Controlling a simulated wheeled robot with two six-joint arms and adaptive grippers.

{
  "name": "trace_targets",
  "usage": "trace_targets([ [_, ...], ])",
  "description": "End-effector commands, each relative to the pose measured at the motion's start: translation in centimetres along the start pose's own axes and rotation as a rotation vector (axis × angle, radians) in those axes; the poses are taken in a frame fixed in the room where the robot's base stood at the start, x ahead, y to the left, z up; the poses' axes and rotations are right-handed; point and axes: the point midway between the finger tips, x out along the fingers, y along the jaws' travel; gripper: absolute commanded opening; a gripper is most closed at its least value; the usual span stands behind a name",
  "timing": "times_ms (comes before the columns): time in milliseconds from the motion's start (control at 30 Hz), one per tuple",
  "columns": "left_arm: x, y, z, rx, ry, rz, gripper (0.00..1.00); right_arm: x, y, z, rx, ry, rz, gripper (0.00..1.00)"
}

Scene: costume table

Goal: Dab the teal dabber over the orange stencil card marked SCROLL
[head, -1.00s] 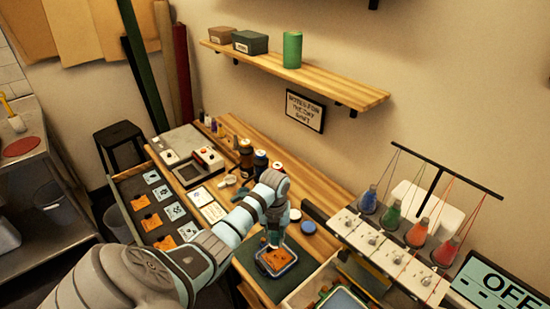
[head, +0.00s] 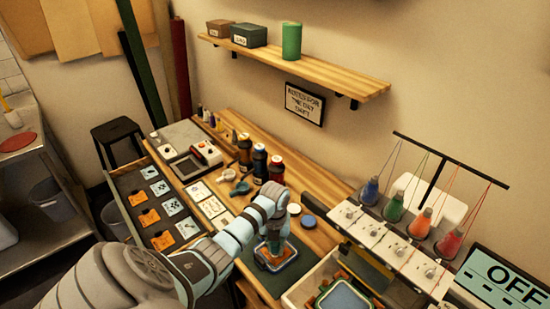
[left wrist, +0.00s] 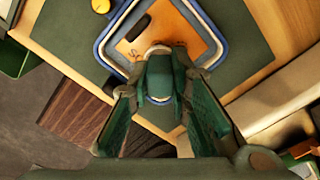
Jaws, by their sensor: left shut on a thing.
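The orange stencil card (left wrist: 178,22) lies in a blue-rimmed tray (left wrist: 104,42) in the left wrist view. Only an "S" of its lettering shows clearly; the rest is hidden. In the head view the card (head: 267,262) is partly covered by my left gripper (head: 274,240). In the left wrist view my left gripper (left wrist: 161,82) is shut on the teal dabber (left wrist: 160,77), whose far end is over the card's near part. I cannot tell whether the dabber touches the card. My right gripper is not in view.
The tray sits on a dark green mat (head: 254,281). A white-edged bin (head: 300,290) stands close on the right. Bottles (head: 260,161) and a blue lid (head: 308,222) are behind. An open drawer (head: 122,203) with several orange and white cards is at left.

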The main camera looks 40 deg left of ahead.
Motion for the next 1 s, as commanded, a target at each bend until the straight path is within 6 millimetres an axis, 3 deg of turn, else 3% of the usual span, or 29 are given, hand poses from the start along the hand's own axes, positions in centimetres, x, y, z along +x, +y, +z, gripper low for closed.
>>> trace_targets([
  [1000, 0.68, -0.02, 0.01, 0.0, 0.0, 0.0, 0.0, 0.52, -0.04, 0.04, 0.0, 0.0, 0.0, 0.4],
])
